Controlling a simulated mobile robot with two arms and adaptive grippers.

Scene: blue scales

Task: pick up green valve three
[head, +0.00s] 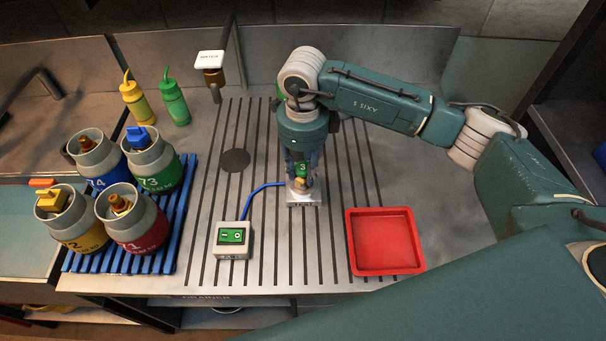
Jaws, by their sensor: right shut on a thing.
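The green valve (301,169) marked 3 is between the fingers of my right gripper (302,174). The gripper points down and is shut on the valve. A brass part shows just below the green part, right above a small grey box (304,201) on the grooved worktop. I cannot tell whether the valve touches the box. The fingers hide part of the valve. My left gripper is not in view.
A red tray (384,269) lies at the right front. Several grey cylinders, one with a green band (163,178), stand on a blue rack (124,262). Two bottles (173,102) and a tap (211,72) stand behind.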

